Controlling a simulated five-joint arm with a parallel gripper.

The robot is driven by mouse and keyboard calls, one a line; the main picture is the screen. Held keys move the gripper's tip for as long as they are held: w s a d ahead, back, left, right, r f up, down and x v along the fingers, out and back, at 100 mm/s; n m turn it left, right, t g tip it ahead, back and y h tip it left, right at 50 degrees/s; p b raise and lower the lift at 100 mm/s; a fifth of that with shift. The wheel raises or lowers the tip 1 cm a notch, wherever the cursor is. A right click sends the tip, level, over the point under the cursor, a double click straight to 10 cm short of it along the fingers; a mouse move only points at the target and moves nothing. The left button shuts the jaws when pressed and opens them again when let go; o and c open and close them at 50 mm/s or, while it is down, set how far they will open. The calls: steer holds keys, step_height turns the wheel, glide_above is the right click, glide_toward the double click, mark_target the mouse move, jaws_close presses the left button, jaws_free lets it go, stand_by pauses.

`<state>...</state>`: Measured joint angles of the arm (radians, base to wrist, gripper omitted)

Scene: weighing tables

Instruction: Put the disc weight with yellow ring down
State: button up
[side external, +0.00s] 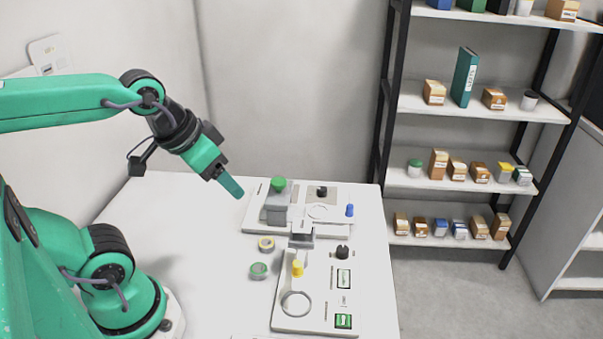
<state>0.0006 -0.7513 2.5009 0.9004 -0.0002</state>
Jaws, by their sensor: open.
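The disc weight with yellow ring (266,244) lies on the white table, left of the weighing devices. My gripper (236,191) is above the table, up and to the left of that disc and clear of it. It is open and holds nothing that I can see; its fingers overlap from this side, so the gap between them is hidden. A second disc, with a green ring (259,270), lies on the table just in front of the yellow-ringed one.
A device with a green knob (279,184) and a blue peg (350,210) stands at the back of the table. A panel with a yellow knob (298,268), a black knob (342,250) and a ring (296,304) lies in front. The table's left part is clear. Shelves (470,183) with boxes stand beyond.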

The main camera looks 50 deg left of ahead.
steer(key=shift+w, duration=0.1)
steer(key=n+g, duration=0.5)
glide_above(266, 243)
step_height(266, 243, down, 16)
steer(key=shift+d+r, duration=0.1)
steer(key=shift+d, duration=0.05)
steer(key=shift+f+n+g, duration=0.3)
steer(key=shift+f, duration=0.15)
steer(key=shift+f, duration=1.3)
steer(key=shift+f, duration=2.6)
